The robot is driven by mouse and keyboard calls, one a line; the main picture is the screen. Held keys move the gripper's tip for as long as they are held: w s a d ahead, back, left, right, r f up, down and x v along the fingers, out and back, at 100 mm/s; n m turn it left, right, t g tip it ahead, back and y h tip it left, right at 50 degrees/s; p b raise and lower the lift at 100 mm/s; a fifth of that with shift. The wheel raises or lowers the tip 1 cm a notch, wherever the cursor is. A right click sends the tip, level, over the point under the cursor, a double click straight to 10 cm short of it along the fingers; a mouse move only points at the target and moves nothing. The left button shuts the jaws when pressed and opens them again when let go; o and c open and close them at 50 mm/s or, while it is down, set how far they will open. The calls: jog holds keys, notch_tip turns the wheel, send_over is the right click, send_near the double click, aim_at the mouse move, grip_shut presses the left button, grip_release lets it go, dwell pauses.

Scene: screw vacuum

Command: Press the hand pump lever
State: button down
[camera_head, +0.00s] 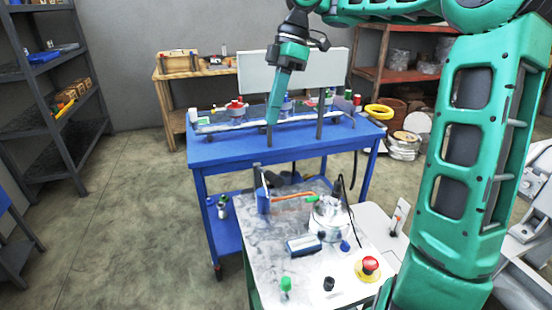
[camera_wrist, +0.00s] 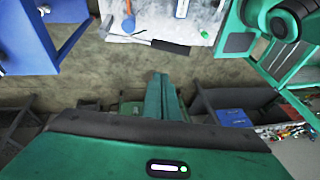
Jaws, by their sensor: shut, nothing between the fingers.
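My gripper (camera_head: 272,120) points down in the head view, in front of the blue table's rear fixtures. Its fingers are shut and hold nothing; they also show in the wrist view (camera_wrist: 160,85). A round silver-white device (camera_head: 330,218), possibly the hand pump, stands on the pale-topped bench nearer the camera. A thin orange bar (camera_head: 292,196) with a green end lies beside it; I cannot tell whether this is the lever. My gripper is well away from both. The wrist view shows a bar with a dark end (camera_wrist: 170,47) at the pale bench's edge.
The pale bench (camera_head: 262,270) also carries a blue-and-white box (camera_head: 303,245), a red push button (camera_head: 370,266) and small knobs. The blue table (camera_head: 235,155) stands behind it. A shelf rack (camera_head: 60,100) is at left. Open floor (camera_head: 130,220) lies between.

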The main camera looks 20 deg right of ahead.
jog(key=shift+y, duration=0.3)
jog(key=d, duration=0.1)
jog(key=s+d+r, duration=0.1)
jog(key=d+r, duration=0.1)
jog(key=d, duration=0.1)
jog(key=shift+s+r, duration=0.1)
jog(key=shift+s, duration=0.15)
jog(key=shift+x, duration=1.1)
jog(key=shift+x, duration=1.05)
